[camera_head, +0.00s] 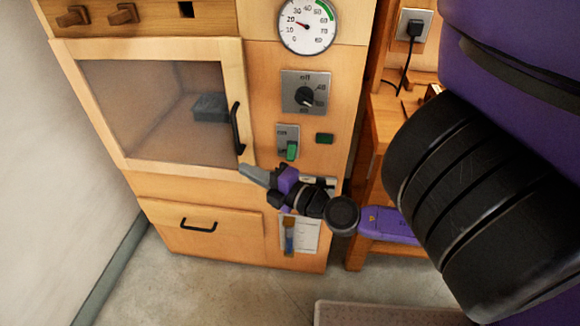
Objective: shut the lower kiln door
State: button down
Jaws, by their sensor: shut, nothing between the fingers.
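The kiln door (235,75) is a light wooden frame around a large glass pane, with a black vertical handle (236,128) on its right side. It lies nearly or fully flush with the kiln front; I cannot tell if a small gap is left. A grey block (210,107) shows behind the glass. My gripper (246,171) is shut and empty, its tips at the door's lower right corner, just below the handle. I cannot tell whether they touch the frame. The arm reaches in from the right.
A drawer (230,224) with a black handle sits below the door. Right of the door are a round gauge (307,26), a dial (305,95) and a green switch (291,150). A wooden side table (385,125) stands at right. A grey mat (390,313) lies on the floor.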

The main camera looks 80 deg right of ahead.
jog(key=s+d+b, duration=0.3)
jog(key=s+b, duration=0.6)
jog(key=shift+s+d, duration=0.15)
jog(key=shift+d, duration=0.05)
jog(key=shift+f, duration=0.1)
